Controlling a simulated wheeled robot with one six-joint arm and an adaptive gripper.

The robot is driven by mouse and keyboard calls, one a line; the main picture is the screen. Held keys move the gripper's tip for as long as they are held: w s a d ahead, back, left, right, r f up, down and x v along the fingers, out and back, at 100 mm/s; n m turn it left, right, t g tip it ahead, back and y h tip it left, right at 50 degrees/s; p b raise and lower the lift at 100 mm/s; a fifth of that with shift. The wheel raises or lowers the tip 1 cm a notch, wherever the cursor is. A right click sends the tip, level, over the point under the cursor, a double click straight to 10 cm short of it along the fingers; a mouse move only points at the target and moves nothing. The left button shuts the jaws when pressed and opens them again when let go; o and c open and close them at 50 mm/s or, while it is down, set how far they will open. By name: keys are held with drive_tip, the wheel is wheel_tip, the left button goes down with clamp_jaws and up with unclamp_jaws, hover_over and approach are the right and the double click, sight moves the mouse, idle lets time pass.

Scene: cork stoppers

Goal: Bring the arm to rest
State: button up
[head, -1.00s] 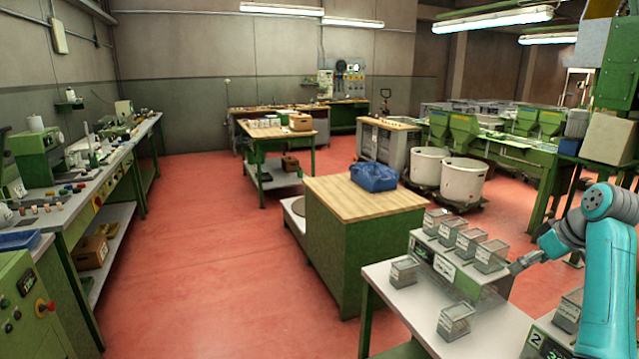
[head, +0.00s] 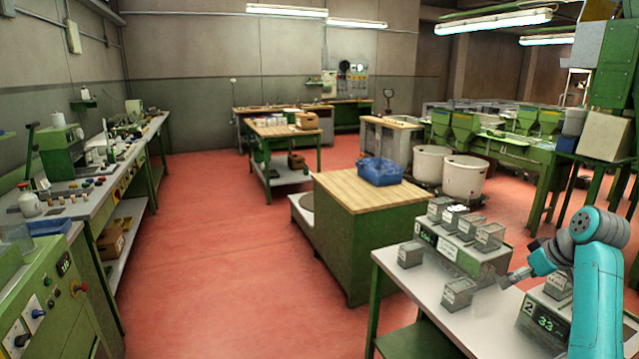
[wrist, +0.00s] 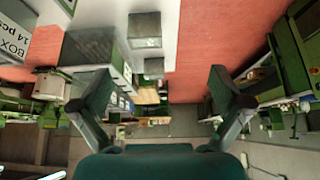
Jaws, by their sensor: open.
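My arm shows at the right edge of the head view, its teal links bent beside the table with the grey boxes. My gripper (head: 507,279) is at the end of it, small in that view, close to the right end of the grey counter unit. In the wrist view my gripper (wrist: 172,100) has its two dark fingers spread wide with nothing between them. The wrist picture is upside down, with the red floor at the top.
The red floor (head: 220,260) at left centre is free.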

drive_tip(key=s+a+f+m+t, duration=0.1)
drive_tip(key=a+f, duration=0.2)
drive_tip(key=f, duration=0.5)
drive_tip(key=s+a+f+h, duration=0.1)
drive_tip(key=s+a+f, duration=0.1)
drive_tip(key=a+f, duration=0.35)
drive_tip(key=s+a+f+m+t, duration=0.1)
drive_tip(key=a+f, duration=0.1)
drive_tip(key=f, duration=0.7)
drive_tip(key=s+a+f+m+t+h, duration=0.1)
drive_tip(key=s+a+f, duration=0.4)
drive_tip(key=s+f, duration=0.3)
drive_tip(key=s+a+f+m+t, duration=0.1)
drive_tip(key=s+a+f, duration=0.45)
drive_tip(key=s, duration=0.35)
drive_tip(key=s+a+r+t+h, duration=0.15)
drive_tip(key=s+a, duration=0.25)
drive_tip(key=s, duration=0.7)
drive_tip(key=s+a+r+t+y, duration=0.1)
drive_tip(key=s+a+r, duration=0.15)
drive_tip(key=s, duration=0.75)
drive_tip(key=s+a+r+t, duration=0.2)
drive_tip(key=s+a+r, duration=0.1)
drive_tip(key=s+r, duration=1.1)
drive_tip(key=shift+v, duration=0.85)
